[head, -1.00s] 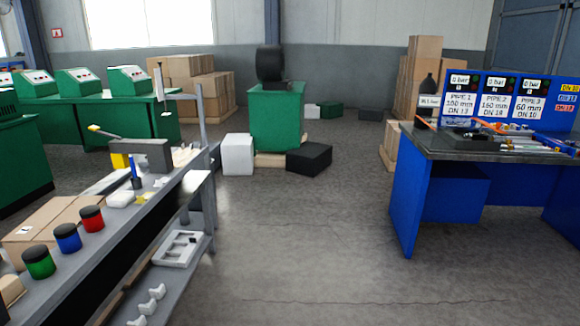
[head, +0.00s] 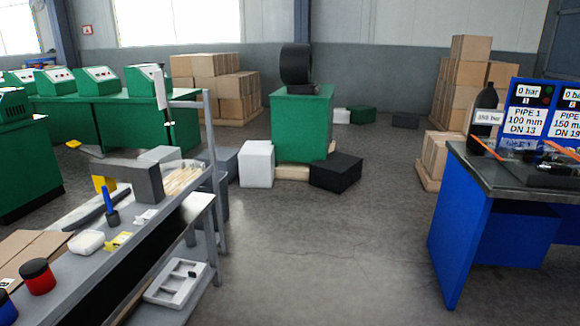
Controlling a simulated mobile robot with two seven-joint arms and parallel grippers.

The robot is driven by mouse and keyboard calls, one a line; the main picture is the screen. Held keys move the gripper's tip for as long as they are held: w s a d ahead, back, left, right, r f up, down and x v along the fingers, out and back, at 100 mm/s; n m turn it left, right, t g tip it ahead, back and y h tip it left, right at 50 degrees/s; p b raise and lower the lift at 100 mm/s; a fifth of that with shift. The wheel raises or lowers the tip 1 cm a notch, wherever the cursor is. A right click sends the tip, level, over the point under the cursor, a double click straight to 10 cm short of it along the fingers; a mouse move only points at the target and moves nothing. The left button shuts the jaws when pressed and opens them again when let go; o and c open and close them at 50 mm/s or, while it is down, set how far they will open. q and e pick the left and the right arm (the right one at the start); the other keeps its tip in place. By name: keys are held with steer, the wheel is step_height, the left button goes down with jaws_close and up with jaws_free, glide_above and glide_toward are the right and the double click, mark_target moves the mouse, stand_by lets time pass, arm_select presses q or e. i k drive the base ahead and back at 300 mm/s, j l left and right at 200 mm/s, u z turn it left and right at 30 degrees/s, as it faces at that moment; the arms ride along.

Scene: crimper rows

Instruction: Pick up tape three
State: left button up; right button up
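I cannot make out anything that is clearly tape three. A black roll-shaped object (head: 297,64) stands on top of a green cabinet (head: 301,130) in the middle distance; I cannot tell what it is. Neither of my grippers shows in the head view.
A blue bench (head: 463,220) with pipe panels stands at the right. A white box (head: 256,163) and a black box (head: 335,171) lie by the green cabinet. Green machines on tables (head: 98,80) stand at the left. Open grey floor (head: 330,255) lies between the benches.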

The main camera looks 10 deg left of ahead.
mark_target(180, 187)
steer(key=i, duration=1.2)
steer(key=i+l+u, duration=0.15)
steer(key=i+u, duration=0.15)
steer(key=i, duration=0.9)
